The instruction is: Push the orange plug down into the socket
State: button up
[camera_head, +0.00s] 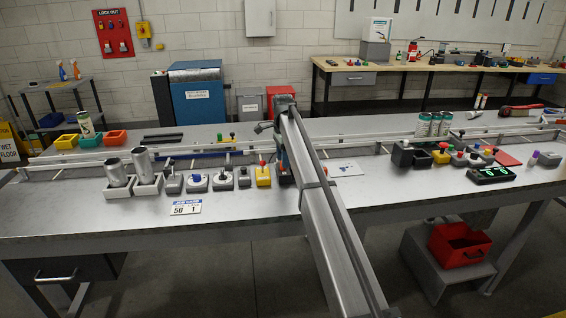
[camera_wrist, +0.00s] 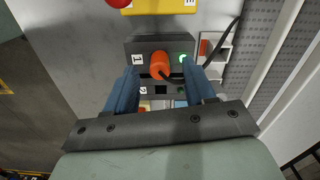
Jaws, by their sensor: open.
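The orange plug (camera_wrist: 160,66) shows in the wrist view on the face of a dark grey box (camera_wrist: 135,46). A black cable curves from it to the upper right. The plug covers the socket, so I cannot tell how deep it sits. A green light (camera_wrist: 183,58) glows on the box just right of the plug. My gripper (camera_wrist: 161,71) is open, its blue fingers on either side of the plug with gaps visible. In the head view my arm hides most of the gripper and the plug.
A yellow box (camera_wrist: 165,5) with a red button stands beside the dark box; it also shows in the head view (camera_head: 263,178). More control boxes (camera_head: 198,183) line the bench to the left.

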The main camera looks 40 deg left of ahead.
notch_tip(320, 180, up, 12)
jog(key=shift+f, duration=0.25)
dwell(0.6)
